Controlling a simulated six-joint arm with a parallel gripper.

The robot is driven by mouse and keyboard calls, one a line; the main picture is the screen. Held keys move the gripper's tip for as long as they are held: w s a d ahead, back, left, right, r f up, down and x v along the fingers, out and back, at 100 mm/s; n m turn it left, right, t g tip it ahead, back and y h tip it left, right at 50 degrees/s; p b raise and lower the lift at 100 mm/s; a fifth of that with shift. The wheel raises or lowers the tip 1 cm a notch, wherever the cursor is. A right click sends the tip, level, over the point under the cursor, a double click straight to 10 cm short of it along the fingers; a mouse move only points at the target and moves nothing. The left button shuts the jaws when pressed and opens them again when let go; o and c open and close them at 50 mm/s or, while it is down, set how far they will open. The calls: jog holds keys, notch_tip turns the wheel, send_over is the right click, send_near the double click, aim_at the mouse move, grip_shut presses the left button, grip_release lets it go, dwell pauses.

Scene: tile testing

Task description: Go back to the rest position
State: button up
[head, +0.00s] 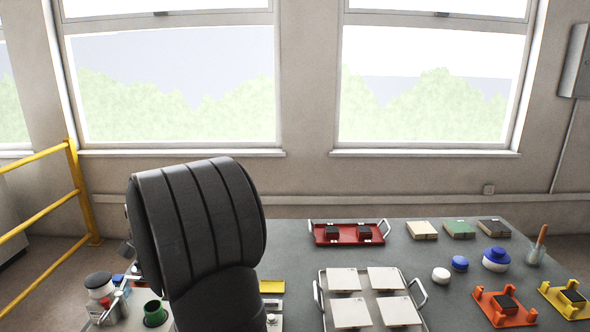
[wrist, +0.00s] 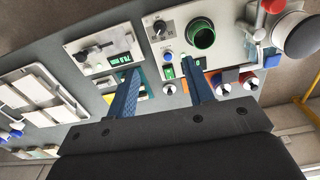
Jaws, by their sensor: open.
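My gripper (wrist: 160,92) shows in the wrist view with its two blue fingers spread apart and nothing between them. It is above the table, and instruments show beyond its fingertips. In the head view my dark arm stands in the middle left and hides part of the table; the gripper itself is hidden there.
A grey table (head: 450,305) carries a white tray (head: 322,315) with several pale tiles. A red tray (head: 347,241) with black blocks stands at the back. Orange (head: 490,298) and yellow (head: 552,293) holders are at right. A green cup (head: 154,313) is at left, near a yellow railing (head: 75,190).

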notch_tip(320, 180, down, 17)
jog(key=shift+r, duration=0.1)
jog(key=shift+f, duration=0.3)
jog(key=n, duration=0.9)
notch_tip(320, 180, up, 6)
jog(key=shift+f, duration=0.1)
